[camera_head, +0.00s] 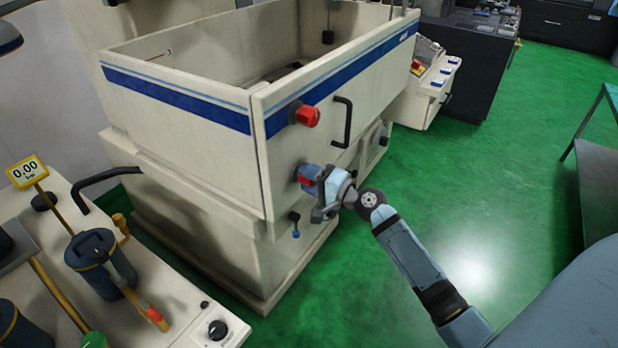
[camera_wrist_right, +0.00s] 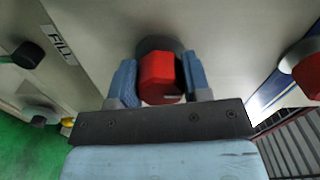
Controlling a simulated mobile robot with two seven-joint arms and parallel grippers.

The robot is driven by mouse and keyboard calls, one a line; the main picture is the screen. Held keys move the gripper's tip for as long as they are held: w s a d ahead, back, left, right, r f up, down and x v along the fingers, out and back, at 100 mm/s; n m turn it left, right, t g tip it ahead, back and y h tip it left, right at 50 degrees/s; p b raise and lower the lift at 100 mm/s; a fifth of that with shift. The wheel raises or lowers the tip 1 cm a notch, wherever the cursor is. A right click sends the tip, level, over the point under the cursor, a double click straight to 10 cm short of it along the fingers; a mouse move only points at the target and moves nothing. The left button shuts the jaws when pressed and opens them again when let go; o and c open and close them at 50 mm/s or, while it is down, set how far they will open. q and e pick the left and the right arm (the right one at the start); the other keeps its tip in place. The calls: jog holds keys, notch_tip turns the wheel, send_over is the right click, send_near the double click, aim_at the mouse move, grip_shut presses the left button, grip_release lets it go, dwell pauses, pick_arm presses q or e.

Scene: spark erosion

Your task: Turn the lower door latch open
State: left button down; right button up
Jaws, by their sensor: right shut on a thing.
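The lower door latch (camera_head: 306,179) is a red knob on the front face of the cream machine door, below a second red knob. My right gripper (camera_head: 316,190) is at this lower latch. In the right wrist view the red latch (camera_wrist_right: 158,78) sits between the two blue fingers of the right gripper (camera_wrist_right: 160,84), which are shut on it. A dark round base shows behind the latch. The upper door latch (camera_head: 306,115) is red on a dark base; a red knob also shows at the right edge of the wrist view (camera_wrist_right: 305,68). My left gripper is not in view.
A black door handle (camera_head: 342,122) stands out right of the latches. A bench with canisters (camera_head: 95,262) is at the left. Green floor (camera_head: 480,215) is open to the right.

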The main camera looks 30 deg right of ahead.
jog(key=o, duration=0.9)
jog(key=shift+o, duration=0.2)
jog(key=shift+s+d+f, duration=0.15)
jog(key=shift+s+d, duration=0.05)
jog(key=shift+s, duration=0.15)
jog(key=b+v, duration=0.4)
jog(key=v, duration=0.9)
